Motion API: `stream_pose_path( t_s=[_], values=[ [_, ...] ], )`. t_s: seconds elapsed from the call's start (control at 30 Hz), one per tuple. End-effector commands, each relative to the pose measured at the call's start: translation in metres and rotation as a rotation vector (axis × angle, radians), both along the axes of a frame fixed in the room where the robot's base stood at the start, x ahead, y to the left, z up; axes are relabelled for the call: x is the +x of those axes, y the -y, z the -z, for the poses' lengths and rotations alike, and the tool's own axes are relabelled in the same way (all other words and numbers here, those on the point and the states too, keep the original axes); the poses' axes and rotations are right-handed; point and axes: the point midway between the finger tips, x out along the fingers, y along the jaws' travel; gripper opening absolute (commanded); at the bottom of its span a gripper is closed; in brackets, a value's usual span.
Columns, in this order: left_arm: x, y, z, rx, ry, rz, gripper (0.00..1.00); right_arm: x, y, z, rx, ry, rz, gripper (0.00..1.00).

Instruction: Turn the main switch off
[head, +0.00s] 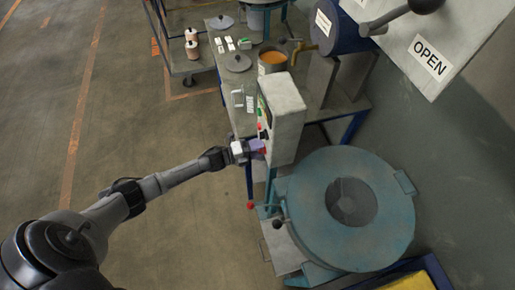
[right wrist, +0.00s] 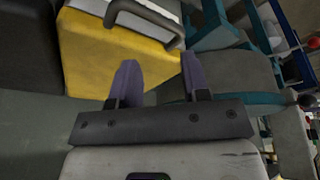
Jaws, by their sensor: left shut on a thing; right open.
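The grey control box (head: 284,112) stands at the table's front end, with small green and red controls on its left-hand face. My left gripper (head: 259,146) reaches the lower part of that face, its purple fingers shut on a small red part, seemingly the main switch (head: 264,151). The fingers hide most of the switch, so its position cannot be read. My right gripper (right wrist: 157,80) shows only in the right wrist view, with its two purple fingers apart and nothing between them.
A round blue-green machine (head: 320,220) with levers stands right of the box. The table (head: 222,75) behind carries a can (head: 271,62), discs and small items. In the right wrist view, a yellow container (right wrist: 90,55) lies just beyond the right fingers. Open floor lies at left.

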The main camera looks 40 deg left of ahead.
Motion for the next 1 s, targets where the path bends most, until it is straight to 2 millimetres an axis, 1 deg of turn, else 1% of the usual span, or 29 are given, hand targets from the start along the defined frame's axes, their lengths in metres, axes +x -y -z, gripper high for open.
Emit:
stream_pose_path(
  t_s=[0.13, 0.17, 0.4, 0.63, 0.73, 0.87, 1.0],
  values=[
    [0.0, 0.0, 0.0, -0.002, -0.002, -0.001, 0.26, 0.0, -0.001, 0.0, 0.003, 0.0, 0.002, 0.43],
    [0.0, 0.0, 0.0, -0.002, -0.002, -0.001, 0.53, 0.0, -0.001, 0.0, 0.004, 0.0, 0.003, 0.43],
    [0.0, 0.0, 0.0, -0.001, -0.001, -0.001, 0.74, 0.0, -0.003, 0.0, 0.009, 0.0, 0.006, 0.43],
    [-0.001, 0.0, 0.0, -0.001, -0.001, 0.0, 0.74, 0.0, -0.003, 0.0, 0.009, 0.0, 0.006, 0.43],
    [-0.005, -0.003, 0.0, 0.0, 0.0, 0.0, 0.74, 0.0, -0.003, 0.0, 0.009, 0.0, 0.006, 0.43],
    [-0.02, -0.013, 0.001, 0.0, -0.002, 0.0, 0.74, 0.0, -0.002, 0.0, 0.008, 0.0, 0.005, 0.43],
    [-0.044, -0.028, 0.002, 0.001, -0.004, -0.001, 0.74, 0.0, -0.001, 0.0, 0.004, -0.001, 0.002, 0.43]
  ],
)
